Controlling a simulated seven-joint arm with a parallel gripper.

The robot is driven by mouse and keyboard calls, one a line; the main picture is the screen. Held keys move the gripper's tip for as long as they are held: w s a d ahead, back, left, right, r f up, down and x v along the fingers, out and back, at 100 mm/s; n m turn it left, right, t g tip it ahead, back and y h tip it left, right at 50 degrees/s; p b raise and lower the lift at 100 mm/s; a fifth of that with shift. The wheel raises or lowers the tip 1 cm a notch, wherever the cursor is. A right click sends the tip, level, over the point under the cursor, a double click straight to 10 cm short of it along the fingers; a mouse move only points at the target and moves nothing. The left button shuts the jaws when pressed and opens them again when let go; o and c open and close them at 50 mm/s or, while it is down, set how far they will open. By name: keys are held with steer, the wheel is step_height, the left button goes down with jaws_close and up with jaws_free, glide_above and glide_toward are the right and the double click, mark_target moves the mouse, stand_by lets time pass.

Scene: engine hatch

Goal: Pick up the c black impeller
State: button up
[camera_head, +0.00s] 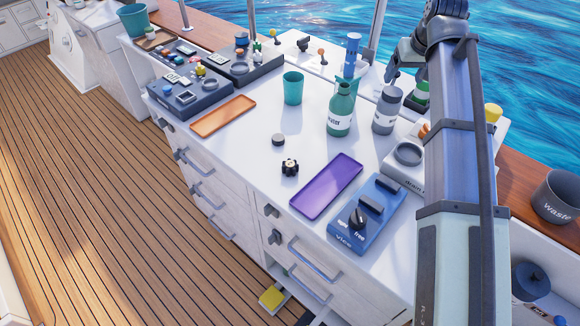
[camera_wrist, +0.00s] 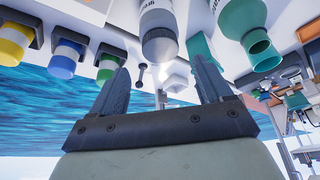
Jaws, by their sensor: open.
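The black impeller (camera_head: 290,167) is a small dark toothed wheel with a pale centre. It lies on the white counter, left of the purple tray, with nothing touching it. It cannot be made out in the wrist view. My gripper (camera_wrist: 160,82) is open and empty, with its two fingers apart. In the head view it is mostly hidden behind my arm at the upper right, among the bottles, far from the impeller.
A dark round puck (camera_head: 278,140) lies just behind the impeller. The purple tray (camera_head: 327,186) and blue vise (camera_head: 367,215) are to its right. A green bottle (camera_head: 340,112), grey bottle (camera_head: 386,112) and teal cup (camera_head: 293,88) stand behind. An orange tray (camera_head: 222,116) lies left.

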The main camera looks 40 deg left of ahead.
steer(key=s+a+f+n+g, duration=0.1)
steer(key=s+a+n, duration=0.3)
steer(key=s+a, duration=1.3)
steer(key=m+g+h, duration=0.2)
steer(key=m+h, duration=0.1)
steer(key=m, duration=1.3)
glide_above(290, 164)
step_height(290, 164, down, 4)
steer(key=f, duration=0.8)
steer(key=shift+a+f, duration=0.2)
steer(key=shift+a, duration=0.15)
steer(key=shift+d+f, duration=0.15)
steer(key=shift+f, duration=1.2)
steer(key=shift+d+f, duration=0.15)
steer(key=shift+f, duration=1.15)
